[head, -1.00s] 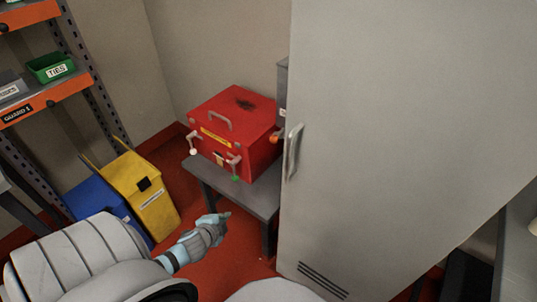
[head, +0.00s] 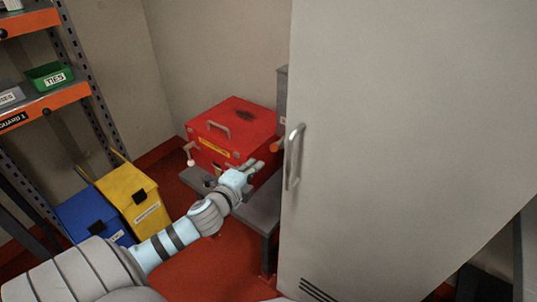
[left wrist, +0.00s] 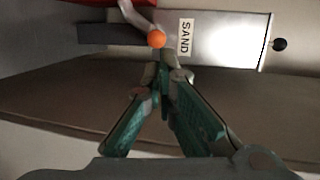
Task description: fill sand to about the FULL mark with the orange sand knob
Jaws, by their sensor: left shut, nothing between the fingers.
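The orange sand knob (head: 275,147) shows at the right side of the red box (head: 240,122) in the head view. In the left wrist view the orange knob (left wrist: 157,38) sits at the end of a light lever, just beyond my fingertips, beside a SAND label (left wrist: 186,36). My left gripper (head: 258,168) is shut and empty, in front of the red box and a little left of the knob. It also shows in the left wrist view (left wrist: 162,72), apart from the knob as far as I can tell. No FULL mark is legible. My right gripper is out of view.
A tall grey cabinet door with a handle (head: 294,157) stands close to the right of the knob. The red box rests on a grey bench (head: 262,208). A yellow bin (head: 133,190), a blue bin (head: 88,217) and a shelf stand at left. A black knob (left wrist: 280,45) shows in the left wrist view.

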